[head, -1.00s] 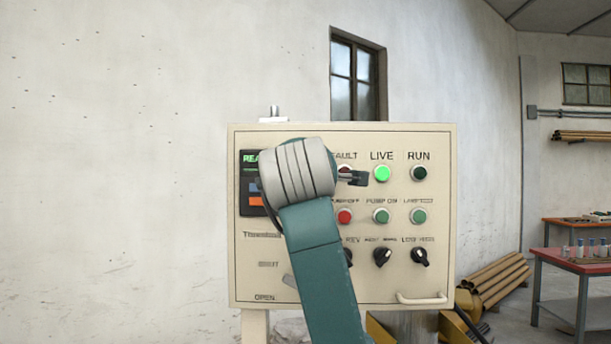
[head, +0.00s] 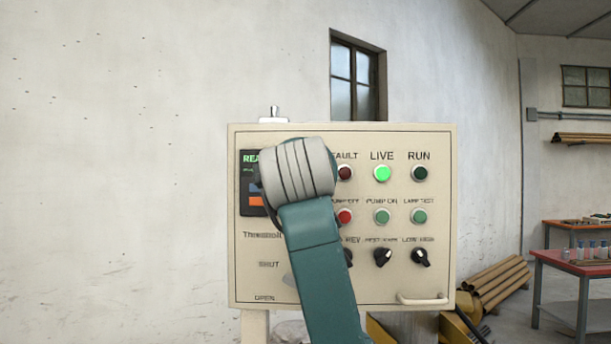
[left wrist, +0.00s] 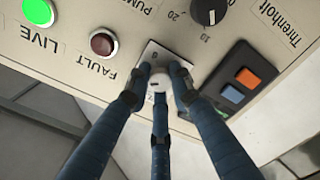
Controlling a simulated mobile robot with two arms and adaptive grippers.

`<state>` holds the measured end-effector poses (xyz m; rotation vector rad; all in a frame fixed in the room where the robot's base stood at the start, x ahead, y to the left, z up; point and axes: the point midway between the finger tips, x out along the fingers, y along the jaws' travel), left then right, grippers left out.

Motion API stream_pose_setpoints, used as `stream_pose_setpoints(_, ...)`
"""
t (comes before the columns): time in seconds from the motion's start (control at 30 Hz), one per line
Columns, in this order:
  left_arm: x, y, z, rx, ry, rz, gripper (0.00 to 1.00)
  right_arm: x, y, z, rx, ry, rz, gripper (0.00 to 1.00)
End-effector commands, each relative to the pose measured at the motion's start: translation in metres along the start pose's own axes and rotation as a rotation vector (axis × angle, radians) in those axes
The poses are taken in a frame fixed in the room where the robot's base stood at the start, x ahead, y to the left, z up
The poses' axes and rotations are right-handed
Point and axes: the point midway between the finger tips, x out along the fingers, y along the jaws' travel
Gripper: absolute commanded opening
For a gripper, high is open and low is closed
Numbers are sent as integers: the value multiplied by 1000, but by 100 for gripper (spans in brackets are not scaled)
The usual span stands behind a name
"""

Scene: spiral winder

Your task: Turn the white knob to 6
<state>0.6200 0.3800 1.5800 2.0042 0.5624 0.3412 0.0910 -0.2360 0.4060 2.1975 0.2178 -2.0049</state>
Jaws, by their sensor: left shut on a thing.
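In the left wrist view, seen upside down, the white knob (left wrist: 158,84) sits on a pale plate (left wrist: 152,54) beside the FAULT lamp. My left gripper (left wrist: 161,80) has its three dark fingers closed around it. A dark mark shows on the knob's face, but I cannot tell which number it points to; the fingers hide much of the scale. In the head view my left wrist and forearm hide the knob and the fingers. My right gripper is in neither view.
The cream control panel (head: 440,280) carries a lit green LIVE lamp (head: 382,173), a dark red FAULT lamp (left wrist: 103,42), buttons and black selectors. A black Threshold knob (left wrist: 207,8) and an orange-blue rocker unit (left wrist: 240,85) are close by. A handle (head: 422,300) juts out lower right.

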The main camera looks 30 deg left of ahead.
Motion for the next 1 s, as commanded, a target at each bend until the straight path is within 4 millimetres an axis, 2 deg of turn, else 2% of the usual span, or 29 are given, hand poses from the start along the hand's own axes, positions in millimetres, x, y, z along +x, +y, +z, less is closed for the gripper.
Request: stream_pose_setpoints(1.0,2,-7,2,967,-11,-9,0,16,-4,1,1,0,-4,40)
